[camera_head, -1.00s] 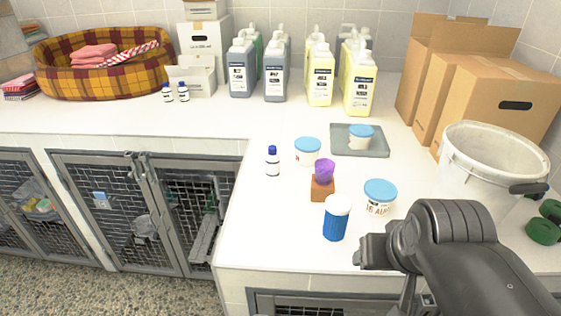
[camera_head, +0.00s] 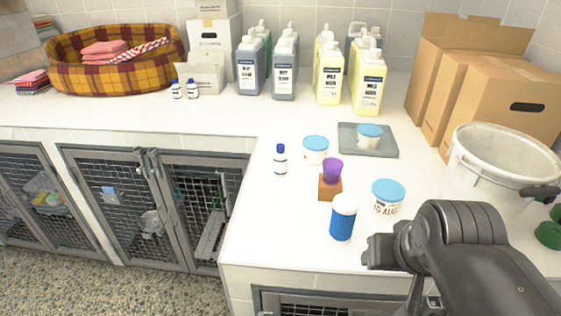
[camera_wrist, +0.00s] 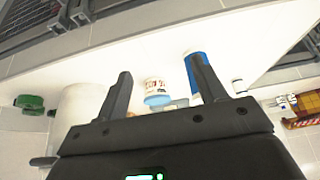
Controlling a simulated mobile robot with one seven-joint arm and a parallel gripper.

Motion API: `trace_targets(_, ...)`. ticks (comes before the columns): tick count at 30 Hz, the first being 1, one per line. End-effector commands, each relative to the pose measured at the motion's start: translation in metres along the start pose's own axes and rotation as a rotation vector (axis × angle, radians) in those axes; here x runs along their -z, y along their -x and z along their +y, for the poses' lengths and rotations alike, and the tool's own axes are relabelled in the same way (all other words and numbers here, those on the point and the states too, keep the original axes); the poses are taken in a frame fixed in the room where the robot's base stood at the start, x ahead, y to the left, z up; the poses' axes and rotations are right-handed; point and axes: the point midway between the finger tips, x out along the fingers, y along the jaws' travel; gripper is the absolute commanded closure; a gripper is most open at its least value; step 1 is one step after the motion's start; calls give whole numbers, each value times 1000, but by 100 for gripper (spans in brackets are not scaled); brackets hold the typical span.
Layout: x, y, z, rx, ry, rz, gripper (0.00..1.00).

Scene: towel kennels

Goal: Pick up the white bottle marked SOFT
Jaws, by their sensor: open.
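No SOFT lettering is legible on any bottle. A small white bottle with a dark blue cap (camera_head: 280,160) stands upright on the counter, left of the tubs. Two similar small white bottles, one on the left (camera_head: 177,89) and one on the right (camera_head: 193,89), stand at the back by the white box. My gripper (camera_head: 370,252) is at the counter's front edge, right of the blue canister and well apart from all these bottles. In the wrist view my gripper (camera_wrist: 160,66) is open, with nothing held between its fingers.
A blue canister (camera_head: 342,218), a lettered tub (camera_head: 387,199), another tub (camera_head: 315,151) and a purple cup on a brown block (camera_head: 330,188) stand nearby. A white bucket (camera_head: 490,175) and cardboard boxes (camera_head: 500,110) are at right. Large jugs (camera_head: 328,75) line the wall.

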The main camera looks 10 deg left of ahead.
Motion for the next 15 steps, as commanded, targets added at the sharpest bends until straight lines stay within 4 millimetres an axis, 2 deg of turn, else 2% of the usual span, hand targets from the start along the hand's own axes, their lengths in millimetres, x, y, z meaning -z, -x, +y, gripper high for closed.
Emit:
trace_targets(5,21,1,-6,3,31,-8,36)
trace_targets(11,85,-2,-30,19,126,-30,36)
trace_targets(15,133,-12,-54,42,201,-46,36)
